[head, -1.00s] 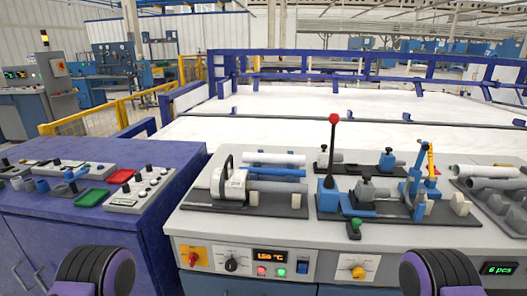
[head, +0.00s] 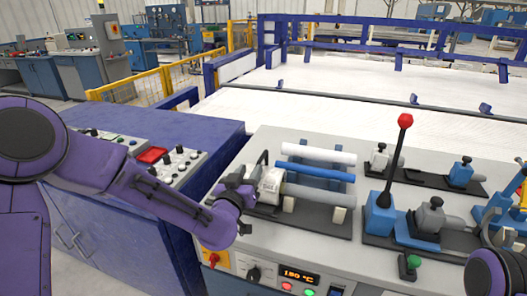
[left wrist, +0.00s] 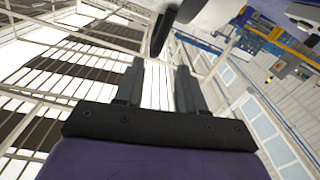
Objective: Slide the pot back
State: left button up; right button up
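The pot (head: 271,185) is a pale, rounded metal body with a dark upright handle (head: 262,162) on its left side. It sits at the left end of a dark base plate (head: 318,221) on the grey bench. My left gripper (head: 246,187) is just left of the pot, close to the handle; I cannot tell if they touch. In the left wrist view its two fingers (left wrist: 160,68) stand apart with nothing between them. A dark bar, probably the handle (left wrist: 160,34), and a pale rounded shape show beyond the fingertips. My right gripper is out of view; only part of that arm shows.
White, blue and grey pipes (head: 326,173) lie right of the pot. A red-knobbed lever (head: 405,121) and clamp fixtures stand further right. The front panel reads 150 °C (head: 299,276).

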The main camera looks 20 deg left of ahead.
aim_at(259, 162)
pick_arm(q)
jog(key=w, duration=0.3)
jog(key=w+d+p, duration=0.1)
jog(key=w, duration=0.5)
jog(key=shift+d+f+p, duration=0.1)
jog(key=shift+d+p, duration=0.05)
jog(key=shift+p, duration=0.25)
jog(key=shift+w, duration=0.1)
jog(key=c, duration=0.5)
grip_shut()
jog(key=shift+a, duration=0.2)
